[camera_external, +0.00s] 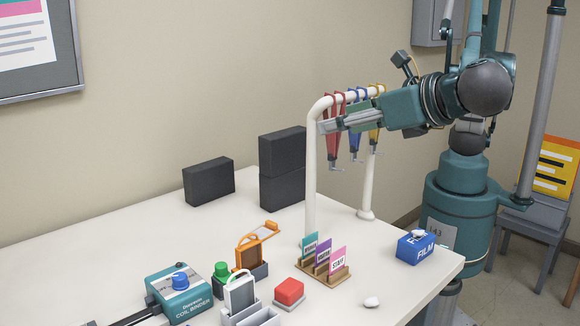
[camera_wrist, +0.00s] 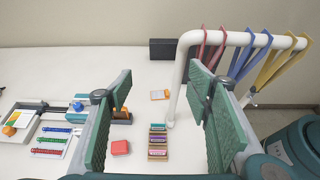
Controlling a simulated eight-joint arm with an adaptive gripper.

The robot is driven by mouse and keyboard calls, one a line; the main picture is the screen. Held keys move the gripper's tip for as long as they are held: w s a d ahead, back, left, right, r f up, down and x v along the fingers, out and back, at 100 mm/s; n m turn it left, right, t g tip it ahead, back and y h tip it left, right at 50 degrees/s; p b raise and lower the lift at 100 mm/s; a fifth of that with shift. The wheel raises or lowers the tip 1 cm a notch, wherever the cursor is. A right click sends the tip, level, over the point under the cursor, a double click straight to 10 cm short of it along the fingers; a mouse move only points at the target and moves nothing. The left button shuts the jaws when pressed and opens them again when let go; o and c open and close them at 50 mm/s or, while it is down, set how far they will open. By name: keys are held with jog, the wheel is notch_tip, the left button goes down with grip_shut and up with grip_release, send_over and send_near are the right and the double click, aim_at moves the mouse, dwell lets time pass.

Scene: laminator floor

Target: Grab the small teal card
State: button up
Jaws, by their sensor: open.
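The small teal card (camera_external: 309,247) stands upright, tilted slightly, at the back left slot of a wooden holder (camera_external: 325,279) on the table. A purple card (camera_external: 322,263) and a pink card (camera_external: 338,259) stand in front of it. In the wrist view, the holder (camera_wrist: 158,158) shows below centre, with the teal card (camera_wrist: 158,126) at its far end, seen nearly edge-on. My gripper (camera_external: 326,125) is raised well above the table, roughly level with the rail's top. In the wrist view, its green finger pads (camera_wrist: 159,80) are wide apart with nothing between them.
A white rail (camera_external: 311,170) with red, blue and yellow hanging tools stands close to my gripper. A red block (camera_external: 289,292), orange-lidded box (camera_external: 249,255), coil binder (camera_external: 180,293) and blue film box (camera_external: 416,248) surround the holder. Black boxes (camera_external: 209,181) stand at the back.

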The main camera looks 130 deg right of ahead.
send_near(311, 236)
jog(key=shift+d+f, duration=0.3)
jog(key=shift+x, duration=1.3)
jog(key=shift+b, duration=0.3)
jog(key=shift+b+x, duration=0.7)
jog(key=shift+x, duration=1.9)
jog(key=shift+r, duration=0.15)
jog(key=c, duration=0.8)
